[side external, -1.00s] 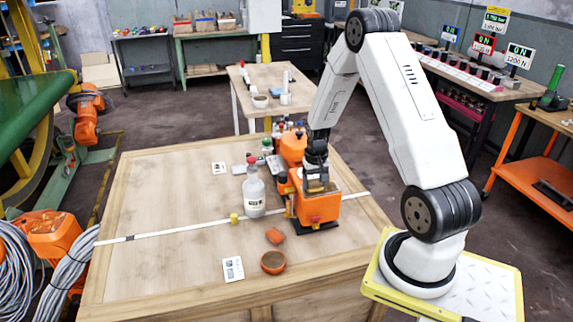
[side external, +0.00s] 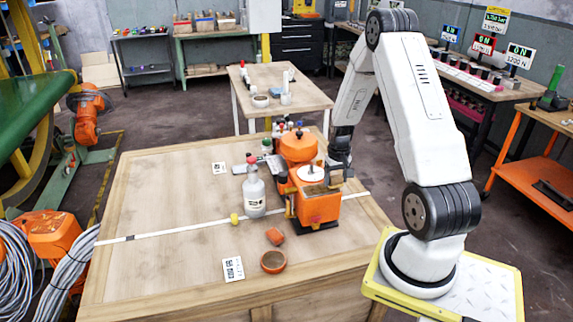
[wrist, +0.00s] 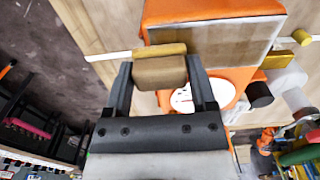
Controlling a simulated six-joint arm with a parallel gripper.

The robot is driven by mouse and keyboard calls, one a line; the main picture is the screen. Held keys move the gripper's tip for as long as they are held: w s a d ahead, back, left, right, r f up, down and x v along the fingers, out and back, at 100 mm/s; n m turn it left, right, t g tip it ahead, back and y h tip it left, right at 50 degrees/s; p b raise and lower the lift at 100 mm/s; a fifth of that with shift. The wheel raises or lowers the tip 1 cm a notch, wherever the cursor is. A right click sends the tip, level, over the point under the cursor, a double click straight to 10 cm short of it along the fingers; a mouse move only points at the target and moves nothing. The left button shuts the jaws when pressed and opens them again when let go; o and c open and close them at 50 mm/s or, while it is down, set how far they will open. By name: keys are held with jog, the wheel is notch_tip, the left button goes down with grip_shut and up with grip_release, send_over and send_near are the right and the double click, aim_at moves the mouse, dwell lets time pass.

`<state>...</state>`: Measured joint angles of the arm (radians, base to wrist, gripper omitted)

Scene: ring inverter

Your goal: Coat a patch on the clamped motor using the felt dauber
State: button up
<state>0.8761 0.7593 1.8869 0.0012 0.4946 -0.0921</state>
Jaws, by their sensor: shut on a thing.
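The orange motor (side external: 318,210) stands on a dark base at the right of the wooden table. A brownish patch (wrist: 210,50) shows on its flat orange face; in the side view it is on the top. My gripper (wrist: 160,78) is shut on a tan-brown block with a yellowish edge, which looks like the felt dauber (wrist: 160,72). In the side view my gripper (side external: 339,170) is at the motor's right edge, and the dauber is hard to make out. I cannot tell whether the dauber touches the motor. The clamp's hold is not clear.
A white disc (side external: 310,173) sits behind the patch. The table's left half is mostly clear.

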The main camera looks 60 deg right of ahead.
aim_at(301, 193)
jog(key=shift+w+a, duration=3.75)
jog(key=shift+a, duration=0.05)
jog(key=shift+w+a+r, duration=0.1)
jog(key=shift+w+a, duration=0.1)
notch_tip(301, 193, up, 8)
